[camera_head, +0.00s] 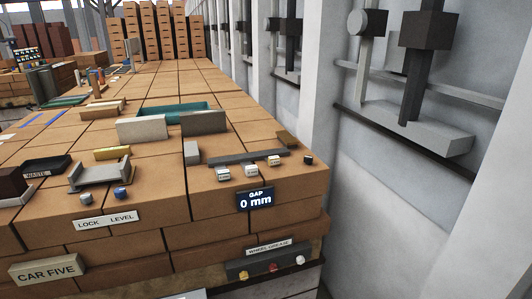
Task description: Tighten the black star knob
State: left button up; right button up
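I cannot clearly make out a black star knob. A small dark knob-like piece (308,159) sits at the right end of a dark grey bar (248,156) on the brick stack; its shape is too small to tell. A grey knob-like piece (86,199) and a blue one (120,193) stand at the front edge by a grey U-shaped fixture (100,176). A white plate reading "LOCK LEVEL" (108,220) is below them. Neither of my grippers is in view.
A dark tray labelled "WASTE" (37,174) lies at left. Upright grey blocks (203,123) and a teal tray (175,111) stand mid-stack. A panel (272,266) with yellow, red and white knobs is on the lower front. A wall with levers (425,60) rises at right.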

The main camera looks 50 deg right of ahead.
aim_at(308, 160)
jog(key=z, duration=0.25)
jog(key=i, duration=0.75)
jog(key=z, duration=0.55)
